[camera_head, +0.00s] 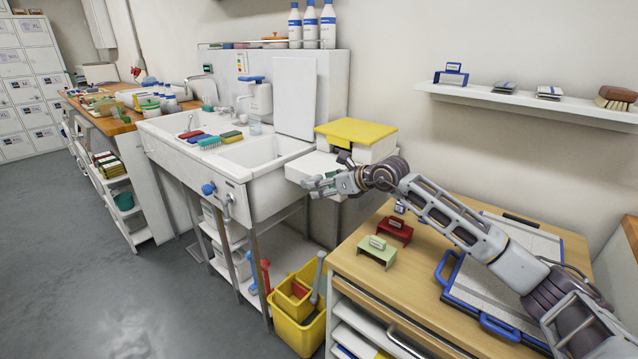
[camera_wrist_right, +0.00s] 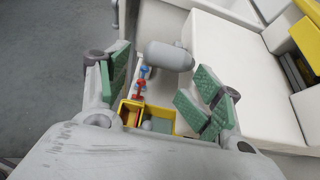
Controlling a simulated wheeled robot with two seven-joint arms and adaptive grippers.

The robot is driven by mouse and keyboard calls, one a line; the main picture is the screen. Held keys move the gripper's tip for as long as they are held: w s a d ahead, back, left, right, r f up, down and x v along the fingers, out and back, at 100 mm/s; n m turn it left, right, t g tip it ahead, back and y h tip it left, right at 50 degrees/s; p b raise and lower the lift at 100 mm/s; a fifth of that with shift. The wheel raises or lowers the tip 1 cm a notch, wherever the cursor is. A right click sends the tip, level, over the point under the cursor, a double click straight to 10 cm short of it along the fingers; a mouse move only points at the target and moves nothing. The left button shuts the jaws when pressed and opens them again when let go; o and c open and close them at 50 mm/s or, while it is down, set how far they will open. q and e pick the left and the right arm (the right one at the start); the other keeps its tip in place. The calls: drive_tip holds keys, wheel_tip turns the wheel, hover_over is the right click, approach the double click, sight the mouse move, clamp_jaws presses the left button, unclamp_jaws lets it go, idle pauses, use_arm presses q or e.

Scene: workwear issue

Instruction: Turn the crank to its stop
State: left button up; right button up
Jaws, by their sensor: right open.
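A blue knob with a short silver arm (camera_head: 226,206) sits on the front right corner of the white sink and looks like the crank. How far it is turned I cannot tell. My right gripper (camera_head: 320,186) is open and empty, to the right of the crank and apart from it, in front of a white box. In the right wrist view its green-padded fingers (camera_wrist_right: 158,88) are spread with nothing between them. A grey rounded cylinder (camera_wrist_right: 168,55) shows beyond them; whether it is part of the crank is unclear. My left gripper is out of view.
A yellow bucket (camera_head: 300,318) stands on the floor below my right gripper. A wooden table (camera_head: 372,285) with red and green stands and a blue-handled tray (camera_head: 497,282) lies under my right arm. The floor at left is clear.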

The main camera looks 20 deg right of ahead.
drive_tip(key=shift+r+v, duration=0.2)
drive_tip(key=shift+v, duration=1.3)
drive_tip(key=shift+r+v, duration=0.2)
drive_tip(key=shift+v, duration=1.25)
drive_tip(key=shift+w+a, duration=0.1)
drive_tip(key=shift+a, duration=0.05)
